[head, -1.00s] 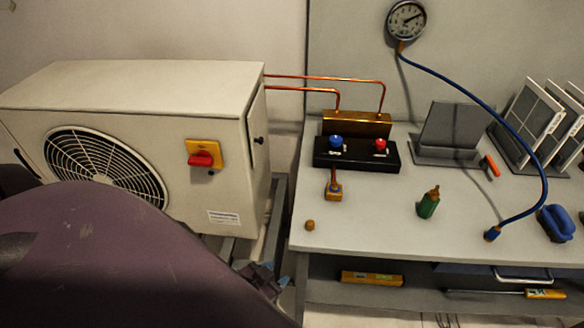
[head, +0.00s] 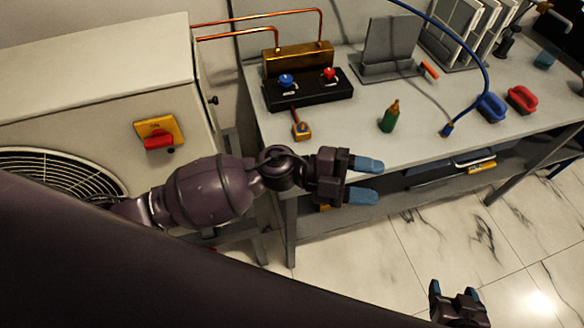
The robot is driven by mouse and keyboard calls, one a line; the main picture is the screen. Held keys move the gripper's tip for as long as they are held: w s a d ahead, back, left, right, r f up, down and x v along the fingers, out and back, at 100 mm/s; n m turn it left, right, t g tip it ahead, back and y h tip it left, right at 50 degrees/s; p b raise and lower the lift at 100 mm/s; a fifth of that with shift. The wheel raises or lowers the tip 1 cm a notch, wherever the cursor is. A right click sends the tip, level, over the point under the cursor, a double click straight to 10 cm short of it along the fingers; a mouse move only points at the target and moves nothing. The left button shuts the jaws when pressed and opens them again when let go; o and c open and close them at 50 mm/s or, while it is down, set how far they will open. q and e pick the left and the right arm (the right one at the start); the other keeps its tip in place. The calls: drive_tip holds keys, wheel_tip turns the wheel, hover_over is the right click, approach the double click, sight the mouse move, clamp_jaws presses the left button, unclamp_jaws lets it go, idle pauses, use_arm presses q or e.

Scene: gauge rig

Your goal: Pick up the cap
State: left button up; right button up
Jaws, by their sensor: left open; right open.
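The cap is not visible now. The small brown piece that looked like it stood near the bench's front left corner, and my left wrist now covers that spot. My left gripper (head: 364,180) is open and empty, its blue fingertips apart, pointing right over the bench's front edge. My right gripper (head: 454,291) is open and empty, low at the bottom right over the floor, well away from the bench (head: 345,140).
On the bench are a brass-topped block with blue and red knobs (head: 308,90), a small brass-and-blue fitting (head: 302,131), a green bottle (head: 389,117) and a blue hose (head: 480,60). The white outdoor unit (head: 100,75) stands left. A shelf lies below the bench.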

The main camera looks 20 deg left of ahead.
use_arm(q)
drive_tip(key=a+f+m+g+y, duration=0.3)
drive_tip(key=f+m+g+y, duration=0.2)
drive_tip(key=m+y, duration=0.35)
drive_tip(key=w+a+t+y+p, duration=0.1)
drive_tip(key=w+a+t+y, duration=0.1)
drive_tip(key=w+a+y, duration=0.4)
drive_tip(key=w+a+t+y, duration=0.1)
drive_tip(key=w+a+y, duration=0.2)
drive_tip(key=a+y, duration=0.35)
drive_tip(key=f+h, duration=0.1)
drive_tip(key=f, duration=0.1)
drive_tip(key=a+f+h, duration=0.1)
drive_tip(key=f, duration=0.2)
drive_tip(key=shift+w+a+f, duration=0.1)
drive_tip(key=shift+a+f, duration=0.05)
drive_tip(key=shift+a, duration=0.05)
drive_tip(key=shift+f, duration=0.8)
drive_tip(key=f, duration=0.3)
drive_tip(key=shift+w+f, duration=0.15)
drive_tip(key=shift+w, duration=0.1)
drive_tip(key=shift+f, duration=0.5)
drive_tip(key=c, duration=0.8)
clamp_jaws()
